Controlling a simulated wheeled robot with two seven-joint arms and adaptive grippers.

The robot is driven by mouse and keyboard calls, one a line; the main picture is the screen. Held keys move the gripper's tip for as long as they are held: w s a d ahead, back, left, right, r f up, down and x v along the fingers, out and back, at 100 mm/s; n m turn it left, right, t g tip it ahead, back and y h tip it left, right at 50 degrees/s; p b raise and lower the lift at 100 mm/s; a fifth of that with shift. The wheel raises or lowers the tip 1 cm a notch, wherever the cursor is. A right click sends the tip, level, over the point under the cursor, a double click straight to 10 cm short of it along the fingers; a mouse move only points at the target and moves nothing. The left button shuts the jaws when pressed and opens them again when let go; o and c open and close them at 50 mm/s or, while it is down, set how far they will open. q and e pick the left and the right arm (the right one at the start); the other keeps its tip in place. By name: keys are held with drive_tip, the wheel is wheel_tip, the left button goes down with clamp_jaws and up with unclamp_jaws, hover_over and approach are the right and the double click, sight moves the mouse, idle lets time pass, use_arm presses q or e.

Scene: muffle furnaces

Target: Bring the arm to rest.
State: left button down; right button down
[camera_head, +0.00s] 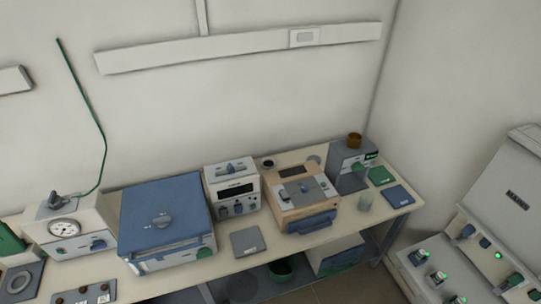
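Neither of my arms nor grippers shows in the head view. A long bench (208,268) runs along the back wall with several lab devices on it. A tan box (303,200) with a grey top panel and a blue front handle stands right of the middle. A white device (232,189) with a dark display and knobs stands between them.
A gauge unit (68,229) stands at the left and a grey device (350,165) with a brown jar (354,141) at the right end. A panel with green lights (440,275) fills the lower right.

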use_arm(q)
drive_tip(key=s+a+f+n+g+h+b, duration=0.1)
drive_tip(key=s+a+f, duration=0.1)
drive_tip(key=s+f, duration=0.45)
drive_tip(key=s+a+f+n+g+b, duration=0.1)
drive_tip(key=s+a+f+n+g, duration=0.2)
drive_tip(key=f, duration=0.7)
drive_tip(key=s+a+f+n+g+b, duration=0.1)
drive_tip(key=s+a+f+n, duration=0.1)
drive_tip(key=s+f, duration=0.4)
drive_tip(key=s+a+f+n+b, duration=0.1)
drive_tip(key=s+a+f+n, duration=0.2)
drive_tip(key=s, duration=1)
drive_tip(key=s+a+f+n+g+b, duration=0.1)
drive_tip(key=s+a+f+n, duration=0.1)
drive_tip(key=s+a+f, duration=0.3)
drive_tip(key=s+f, duration=0.4)
drive_tip(key=s, duration=0.1)
drive_tip(key=shift+s+a+g+h+b, duration=0.3)
drive_tip(key=shift+s+a+b, duration=0.05)
drive_tip(key=shift+a, duration=0.05)
drive_tip(key=shift+s, duration=0.1)
